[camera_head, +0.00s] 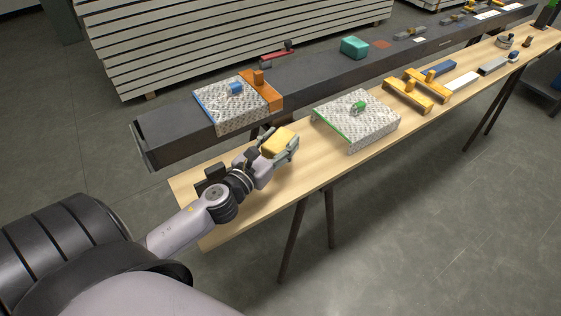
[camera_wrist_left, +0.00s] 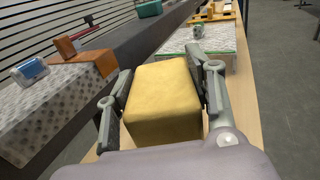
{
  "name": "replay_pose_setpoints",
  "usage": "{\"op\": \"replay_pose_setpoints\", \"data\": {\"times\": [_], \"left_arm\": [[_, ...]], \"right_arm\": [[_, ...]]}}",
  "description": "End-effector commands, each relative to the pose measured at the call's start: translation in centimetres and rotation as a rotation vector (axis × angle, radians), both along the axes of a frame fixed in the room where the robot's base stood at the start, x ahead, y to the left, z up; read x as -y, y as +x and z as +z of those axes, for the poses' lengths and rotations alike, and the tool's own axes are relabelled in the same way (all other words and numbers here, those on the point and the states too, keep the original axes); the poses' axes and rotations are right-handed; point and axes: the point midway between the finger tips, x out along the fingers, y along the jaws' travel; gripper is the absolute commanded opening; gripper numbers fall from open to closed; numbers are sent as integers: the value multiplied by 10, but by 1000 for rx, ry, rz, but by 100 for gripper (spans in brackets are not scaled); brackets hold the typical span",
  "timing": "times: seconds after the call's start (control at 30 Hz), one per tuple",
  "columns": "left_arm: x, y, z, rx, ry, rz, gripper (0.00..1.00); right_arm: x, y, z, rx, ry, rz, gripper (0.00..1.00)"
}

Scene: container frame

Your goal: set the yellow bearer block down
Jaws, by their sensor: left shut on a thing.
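The yellow bearer block (camera_head: 278,141) is between the fingers of my left gripper (camera_head: 279,147), over the near left part of the wooden bench. In the left wrist view the yellow block (camera_wrist_left: 163,100) fills the space between the two grey fingers (camera_wrist_left: 163,88), which close on its sides. Whether its underside touches the bench is hidden. My right gripper is not in view.
A dark beam (camera_head: 180,136) runs behind the wooden bench (camera_head: 222,229). A patterned plate with a blue handle (camera_head: 218,96) and an orange piece (camera_head: 268,93) lie on the beam. A patterned plate with a green handle (camera_head: 354,124) lies on the bench, right of the block.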

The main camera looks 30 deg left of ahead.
Motion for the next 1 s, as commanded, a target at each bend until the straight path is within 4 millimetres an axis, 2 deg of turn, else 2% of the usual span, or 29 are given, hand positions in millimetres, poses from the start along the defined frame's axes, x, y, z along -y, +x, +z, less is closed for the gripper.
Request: {"op": "replay_pose_setpoints", "data": {"times": [0.03,0.23,0.43,0.87,0.9,1.0], "left_arm": [[0,0,-12,-1,-3,2,30],[0,0,-27,0,-1,2,30],[0,0,-56,0,-2,2,30],[0,0,-62,1,1,-1,30],[0,0,-61,1,1,-1,51],[0,0,-61,0,1,-1,57]], "right_arm": [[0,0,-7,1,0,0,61],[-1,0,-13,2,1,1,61],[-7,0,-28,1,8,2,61],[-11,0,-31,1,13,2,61],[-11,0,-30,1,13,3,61],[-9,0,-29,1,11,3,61]]}}
